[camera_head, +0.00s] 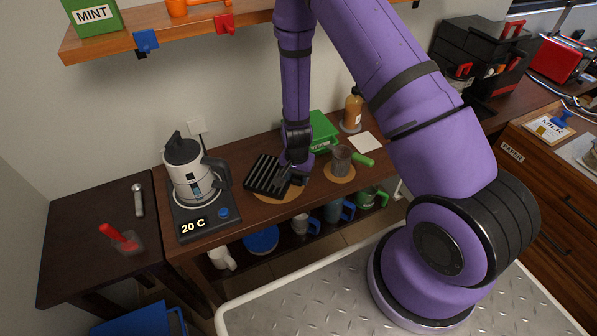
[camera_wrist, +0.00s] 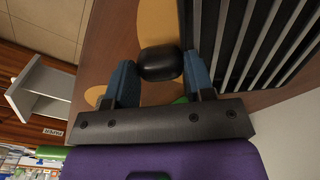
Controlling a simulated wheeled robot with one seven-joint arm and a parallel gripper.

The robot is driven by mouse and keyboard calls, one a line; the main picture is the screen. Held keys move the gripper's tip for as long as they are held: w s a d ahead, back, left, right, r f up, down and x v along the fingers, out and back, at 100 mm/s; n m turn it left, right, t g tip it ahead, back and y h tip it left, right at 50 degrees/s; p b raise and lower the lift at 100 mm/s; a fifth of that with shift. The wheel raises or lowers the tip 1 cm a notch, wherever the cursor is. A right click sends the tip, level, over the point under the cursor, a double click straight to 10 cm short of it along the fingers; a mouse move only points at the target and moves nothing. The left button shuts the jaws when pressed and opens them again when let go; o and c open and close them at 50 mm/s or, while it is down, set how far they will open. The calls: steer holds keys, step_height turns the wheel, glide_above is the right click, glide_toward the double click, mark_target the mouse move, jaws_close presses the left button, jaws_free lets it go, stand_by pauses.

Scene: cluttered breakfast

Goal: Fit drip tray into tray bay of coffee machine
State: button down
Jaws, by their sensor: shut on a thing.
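The drip tray (camera_head: 267,176) is black with raised slats. In the head view it is over a round cork mat on the wooden counter, with one side higher in the picture; I cannot tell whether it touches the mat. My gripper (camera_head: 297,172) is at its right end. In the wrist view, the blue fingers of my gripper (camera_wrist: 160,78) are closed around a rounded black handle (camera_wrist: 160,62), with the slatted tray (camera_wrist: 262,40) beside it. The black coffee machine (camera_head: 478,58) stands far right at the back; its tray bay is not clearly visible.
A kettle (camera_head: 188,172) on its base stands left on the counter (camera_head: 245,212). A metal cup with green handle (camera_head: 342,160), a green box (camera_head: 321,132) and a bottle (camera_head: 352,108) stand near my gripper. Mugs sit on the shelf below. A wall shelf (camera_head: 180,32) hangs above.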

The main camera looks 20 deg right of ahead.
steer(key=shift+f, duration=0.1)
steer(key=shift+c, duration=2.4)
jaws_free()
steer(key=s+r+n+t+y, duration=0.1)
steer(key=s+r+n, duration=0.15)
steer(key=r, duration=1.75)
steer(key=s+r+n+t, duration=0.2)
steer(key=s+r, duration=0.2)
steer(key=r, duration=1.5)
steer(key=s+d+r+n+t, duration=0.1)
steer(key=s+r+n, duration=0.1)
steer(key=s+r, duration=0.5)
steer(key=s+d+r+n+t, duration=0.1)
steer(key=s+d+r+n, duration=0.1)
steer(key=s+r, duration=0.4)
steer(key=s, duration=0.5)
steer(key=shift+d+r+h, duration=0.3)
steer(key=shift+r+h, duration=0.05)
steer(key=shift+h, duration=0.05)
